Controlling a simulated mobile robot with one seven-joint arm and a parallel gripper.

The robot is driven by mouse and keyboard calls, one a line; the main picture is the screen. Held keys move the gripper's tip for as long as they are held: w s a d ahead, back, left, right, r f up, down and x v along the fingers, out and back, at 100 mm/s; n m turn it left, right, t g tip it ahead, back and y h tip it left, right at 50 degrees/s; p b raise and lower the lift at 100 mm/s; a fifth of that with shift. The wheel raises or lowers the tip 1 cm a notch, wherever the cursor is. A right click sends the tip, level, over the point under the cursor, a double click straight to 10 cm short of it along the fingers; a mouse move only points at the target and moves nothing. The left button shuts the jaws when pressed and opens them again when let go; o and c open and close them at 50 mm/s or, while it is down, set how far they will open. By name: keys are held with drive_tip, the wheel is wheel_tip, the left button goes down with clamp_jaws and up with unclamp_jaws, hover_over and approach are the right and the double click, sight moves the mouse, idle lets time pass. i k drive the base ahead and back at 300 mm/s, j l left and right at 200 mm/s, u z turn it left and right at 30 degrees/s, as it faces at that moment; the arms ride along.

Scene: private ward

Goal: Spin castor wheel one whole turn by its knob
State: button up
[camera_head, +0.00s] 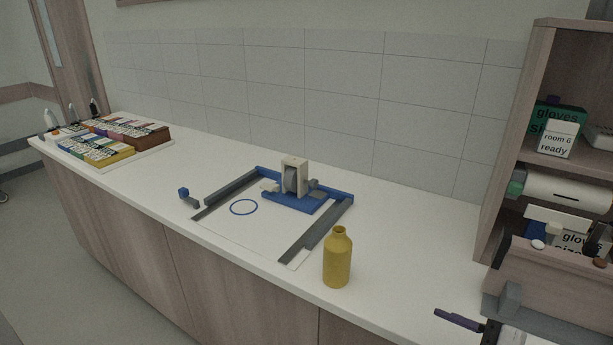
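The castor wheel (290,181) is a grey disc standing upright in a cream housing (296,162). It sits on a blue base (291,203) at the back of a framed work area on the counter. A small cream piece (269,185) sticks out on the wheel's left and a small grey piece (314,184) on its right. I cannot tell which of these is the knob. My gripper does not show clearly anywhere in the view, and nothing touches the wheel.
Grey and blue rails (318,238) border the work area; a blue ring (244,207) lies inside. A yellow bottle (337,262) stands at its front right, a small blue-and-grey piece (188,197) at left. A wooden shelf (512,140) stands right. Dark items (459,319) lie bottom right.

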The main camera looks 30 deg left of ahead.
sight(290, 179)
drive_tip(key=i+j, duration=0.25)
drive_tip(key=j, duration=0.2)
drive_tip(key=i+j, duration=0.55)
drive_tip(key=j, duration=0.3)
drive_tip(key=i+j, duration=0.3)
drive_tip(key=j, duration=0.1)
